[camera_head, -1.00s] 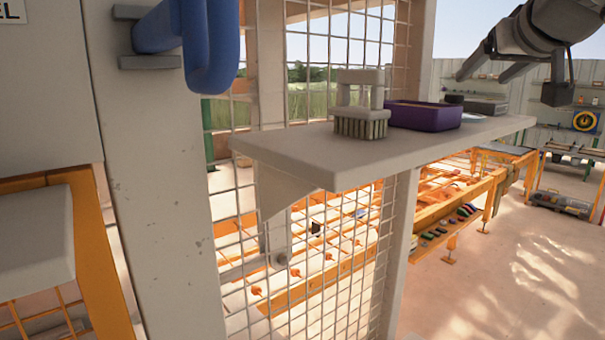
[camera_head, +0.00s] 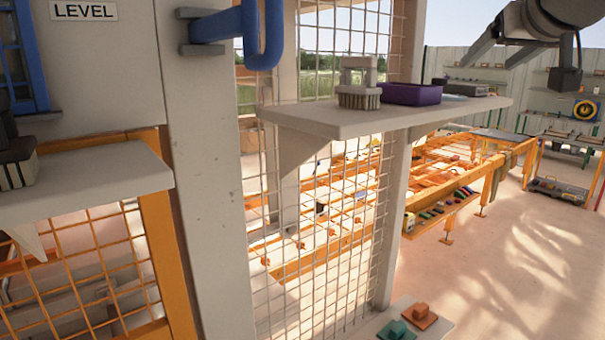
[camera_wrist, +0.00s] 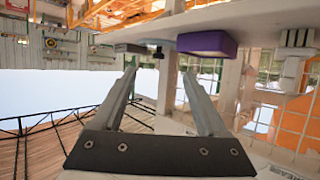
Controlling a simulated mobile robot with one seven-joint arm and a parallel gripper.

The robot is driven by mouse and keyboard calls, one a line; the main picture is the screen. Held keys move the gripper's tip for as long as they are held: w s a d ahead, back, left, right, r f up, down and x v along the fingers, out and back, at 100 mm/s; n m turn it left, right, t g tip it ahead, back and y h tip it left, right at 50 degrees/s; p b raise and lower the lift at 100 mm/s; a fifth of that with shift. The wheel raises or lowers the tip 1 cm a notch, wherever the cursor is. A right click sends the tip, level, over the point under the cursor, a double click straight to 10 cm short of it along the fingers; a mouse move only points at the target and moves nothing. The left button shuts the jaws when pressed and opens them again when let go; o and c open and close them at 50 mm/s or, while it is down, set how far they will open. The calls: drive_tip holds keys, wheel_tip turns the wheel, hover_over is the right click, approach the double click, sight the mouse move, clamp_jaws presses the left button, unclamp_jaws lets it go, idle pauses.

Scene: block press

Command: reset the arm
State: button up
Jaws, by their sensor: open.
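My gripper (camera_wrist: 158,88) shows in the wrist view with its two fingers apart and nothing between them. In the head view part of my gripper (camera_head: 487,55) shows at the top right, above and to the right of the shelf. The wrist view is turned over, with sky below and the shelf at the top. A purple tray (camera_head: 410,94) sits on the shelf; it also shows in the wrist view (camera_wrist: 207,44) beyond the fingertips. The fingers touch nothing that I can see.
The grey shelf (camera_head: 345,128) holds a brush (camera_head: 358,85) and is fixed by a wire mesh panel (camera_head: 335,220). A blue handle (camera_head: 262,35) sticks out at top left. A lower ledge (camera_head: 440,332) carries teal and orange blocks. The floor at right is open.

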drive_tip(key=s+a+f+g, duration=0.2)
drive_tip(key=s+a+f, duration=0.3)
drive_tip(key=f, duration=0.7)
drive_tip(key=s+a+f+n+g+y, duration=0.1)
drive_tip(key=s+a+f+g, duration=0.2)
drive_tip(key=s+f, duration=0.7)
drive_tip(key=s+a+f+g, duration=0.2)
drive_tip(key=s+a+f, duration=0.5)
drive_tip(key=f, duration=0.6)
drive_tip(key=shift+s+a+f+g+y, duration=0.2)
drive_tip(key=shift+s+f+g+y, duration=0.15)
drive_tip(key=shift+s, duration=0.25)
